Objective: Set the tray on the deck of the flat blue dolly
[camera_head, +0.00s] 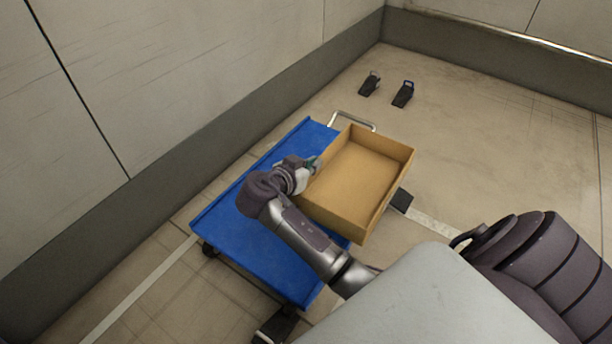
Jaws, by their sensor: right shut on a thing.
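The tray (385,145) is an open, shallow tan box in the middle of the head view. My right gripper (311,165) is shut on the tray's left wall. The flat blue dolly (235,227) stands below and to the left, with a bare blue deck and a metal handle (337,117) at its far end. The tray overlaps the right part of the deck in the picture and extends past it to the right. I cannot tell whether its underside touches the deck. My right arm covers part of the deck. My left gripper is not in view.
A wall (160,165) runs close along the dolly's left side. Two dark wedge-like objects (369,84) (403,94) lie on the floor beyond the handle. Another dark object (402,200) shows beside the tray's right side. The floor (490,130) at the right is mostly clear.

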